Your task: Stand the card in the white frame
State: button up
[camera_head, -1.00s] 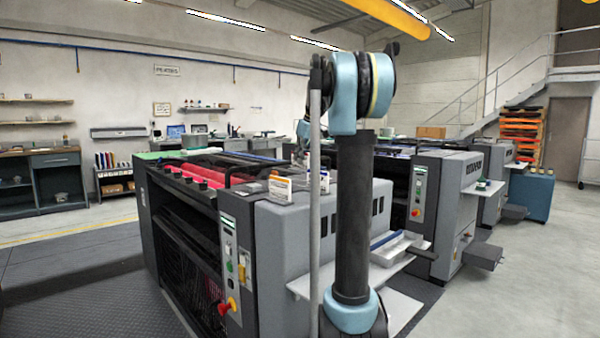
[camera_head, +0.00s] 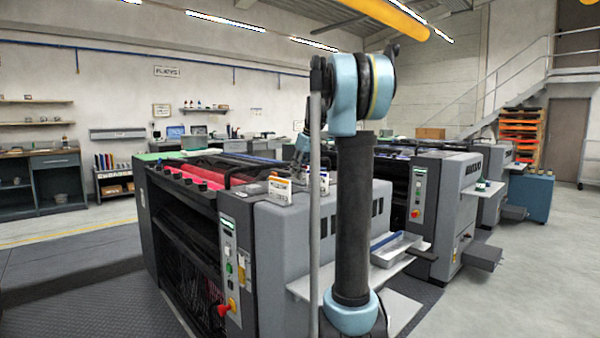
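A small upright white card-like thing with an orange top edge (camera_head: 280,190) stands on the grey press top, left of my arm's column. I cannot tell whether it is the card, the white frame or both together. Another small pale upright thing (camera_head: 324,182) shows just right of the thin pole, partly hidden. My gripper (camera_head: 299,178) is small and dark below my light-blue wrist, close to the right side of the orange-topped thing. The pole and arm partly hide this area. Whether the fingers are open or hold anything is too small to tell.
A grey tray (camera_head: 398,250) sits on a side shelf to the right. A second press (camera_head: 440,195) stands further right. The floor at far right is clear.

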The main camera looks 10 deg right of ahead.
jog(key=shift+r, duration=0.1)
jog(key=v, duration=1.2)
jog(key=shift+s, duration=0.1)
